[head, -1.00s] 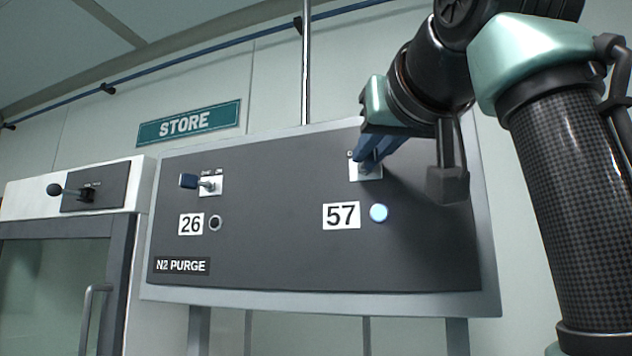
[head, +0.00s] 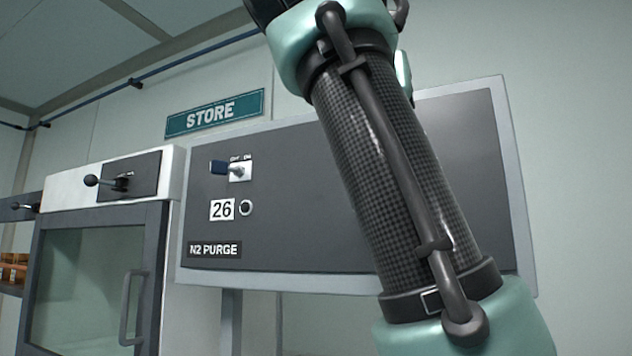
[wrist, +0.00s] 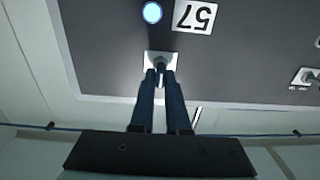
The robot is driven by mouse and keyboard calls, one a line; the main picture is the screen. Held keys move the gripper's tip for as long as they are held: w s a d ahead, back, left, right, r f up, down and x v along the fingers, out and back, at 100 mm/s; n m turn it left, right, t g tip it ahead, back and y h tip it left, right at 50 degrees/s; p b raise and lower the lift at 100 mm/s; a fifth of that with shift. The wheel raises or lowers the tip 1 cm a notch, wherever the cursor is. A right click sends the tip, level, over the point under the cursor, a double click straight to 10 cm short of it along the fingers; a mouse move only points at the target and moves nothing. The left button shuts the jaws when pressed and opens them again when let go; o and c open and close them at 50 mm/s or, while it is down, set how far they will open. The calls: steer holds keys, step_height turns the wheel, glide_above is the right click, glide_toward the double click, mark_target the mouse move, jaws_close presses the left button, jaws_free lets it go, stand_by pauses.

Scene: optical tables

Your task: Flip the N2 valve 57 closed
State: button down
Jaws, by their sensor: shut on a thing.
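In the wrist view, which shows the panel upside down, the N2 valve 57 (wrist: 150,57) is a pale square plate with a small lever on the dark panel. My gripper (wrist: 160,72) is shut on the valve's lever, its two blue fingers either side of it. The fingers cover most of the lever, so I cannot tell its setting. The 57 label (wrist: 194,16) and a lit bluish-white lamp (wrist: 152,12) are beside the valve. In the head view my arm hides valve 57, its label, its lamp and my gripper.
Valve 26 (head: 240,172) is on the same panel (head: 300,220), its blue handle pointing left, with a dark indicator (head: 246,208) below. Left of the panel stands a glass-doored cabinet (head: 172,200) with a lever on top. A STORE sign (head: 214,113) hangs above.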

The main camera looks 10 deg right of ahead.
steer(key=shift+w+a+m+g+h, duration=0.2)
steer(key=shift+a+m+g+h, duration=0.05)
steer(key=shift+m+g+h, duration=0.75)
steer(key=shift+w+a+m+g+h, duration=0.2)
steer(key=shift+w+m+g+h, duration=0.05)
steer(key=shift+m+g+h, duration=0.8)
steer(key=shift+w+a+m+g+h, duration=0.25)
steer(key=shift+m+g+h, duration=0.6)
steer(key=shift+g+h, duration=0.25)
steer(key=shift+m+g+h, duration=0.25)
steer(key=shift+m+g, duration=0.15)
steer(key=shift+g, duration=0.25)
steer(key=c, duration=0.9)
jaws_free()
steer(key=v, duration=1.3)
